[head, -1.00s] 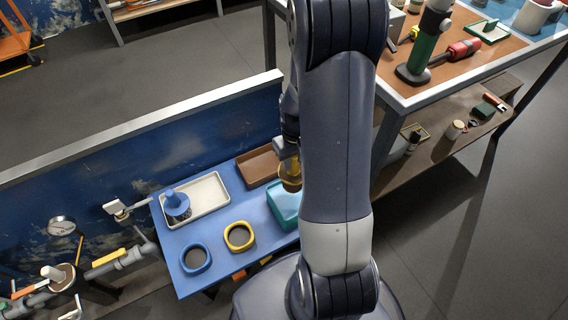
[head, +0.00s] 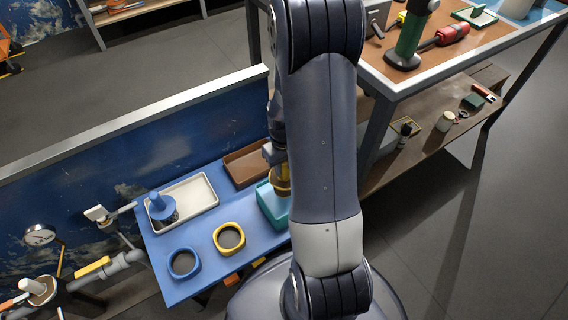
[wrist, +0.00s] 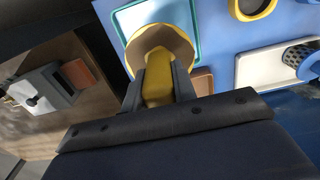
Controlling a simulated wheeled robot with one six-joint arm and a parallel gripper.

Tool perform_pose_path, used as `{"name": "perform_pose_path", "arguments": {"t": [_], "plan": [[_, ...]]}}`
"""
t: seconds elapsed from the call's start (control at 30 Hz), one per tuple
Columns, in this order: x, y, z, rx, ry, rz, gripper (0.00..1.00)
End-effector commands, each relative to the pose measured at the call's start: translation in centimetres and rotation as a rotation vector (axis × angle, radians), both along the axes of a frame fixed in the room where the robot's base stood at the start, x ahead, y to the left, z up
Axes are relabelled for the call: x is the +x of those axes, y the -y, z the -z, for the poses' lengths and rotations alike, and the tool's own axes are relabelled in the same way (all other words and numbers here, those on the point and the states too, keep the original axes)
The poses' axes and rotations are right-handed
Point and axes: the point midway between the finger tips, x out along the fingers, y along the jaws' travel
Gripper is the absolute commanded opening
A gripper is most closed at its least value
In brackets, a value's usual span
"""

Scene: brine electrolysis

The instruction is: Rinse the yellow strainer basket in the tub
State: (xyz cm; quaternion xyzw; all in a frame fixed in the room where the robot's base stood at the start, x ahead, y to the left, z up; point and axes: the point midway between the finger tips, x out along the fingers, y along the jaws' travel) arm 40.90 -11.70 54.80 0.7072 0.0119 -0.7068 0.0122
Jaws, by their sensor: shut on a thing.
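The yellow strainer basket (head: 283,181) hangs from my gripper, over or at the edge of the teal tub (head: 264,204) in the head view. My arm hides part of both. In the wrist view, my gripper (wrist: 158,74) is shut on the yellow handle of the strainer basket (wrist: 160,42), whose round rim shows beyond the fingers.
On the blue bench are a brown tray (head: 238,176), a white tray (head: 207,206) with a blue strainer (head: 162,206), a yellow ring (head: 229,252) and a blue ring (head: 172,274). A taller workbench (head: 393,86) stands to the right. A low wall (head: 130,124) runs behind.

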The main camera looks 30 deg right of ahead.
Motion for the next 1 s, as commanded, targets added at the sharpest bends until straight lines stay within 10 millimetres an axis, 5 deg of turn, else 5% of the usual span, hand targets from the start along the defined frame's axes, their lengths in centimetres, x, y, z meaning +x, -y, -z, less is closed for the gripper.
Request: {"name": "perform_pose_path", "arguments": {"t": [1.0], "plan": [[0.0, 0.0, 8.5, 0.0, -0.001, 0.0, 0.0]]}}
